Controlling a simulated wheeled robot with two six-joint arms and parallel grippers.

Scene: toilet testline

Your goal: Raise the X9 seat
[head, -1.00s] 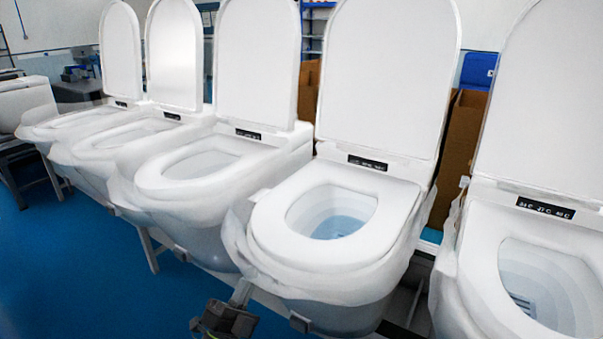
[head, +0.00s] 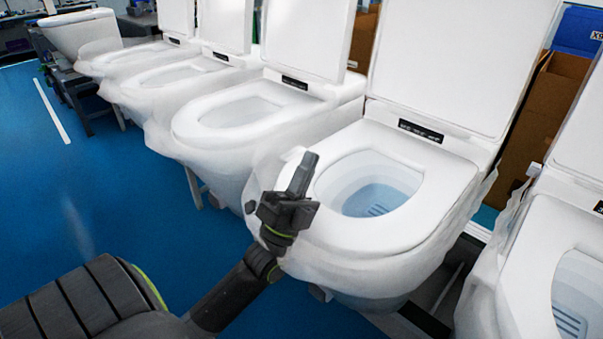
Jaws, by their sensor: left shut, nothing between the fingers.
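A row of white toilets has lids raised and seat rings lying flat. No X9 mark is readable on a toilet, so I cannot tell which one it names. The nearest full one, in the middle right of the head view, has its seat (head: 421,222) down on the bowl (head: 368,180) and its lid (head: 455,60) upright behind. My left gripper (head: 307,162) is shut and empty, its fingers pointing up. It overlaps the left edge of this seat in the picture; contact cannot be told. My right gripper is not in view.
Thin clear wrapping (head: 262,190) hangs around the toilet rims. Another toilet (head: 515,262) stands close on the right, and a similar one (head: 245,115) on the left. A brown carton (head: 540,125) is behind. The blue floor (head: 110,205) at left is open.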

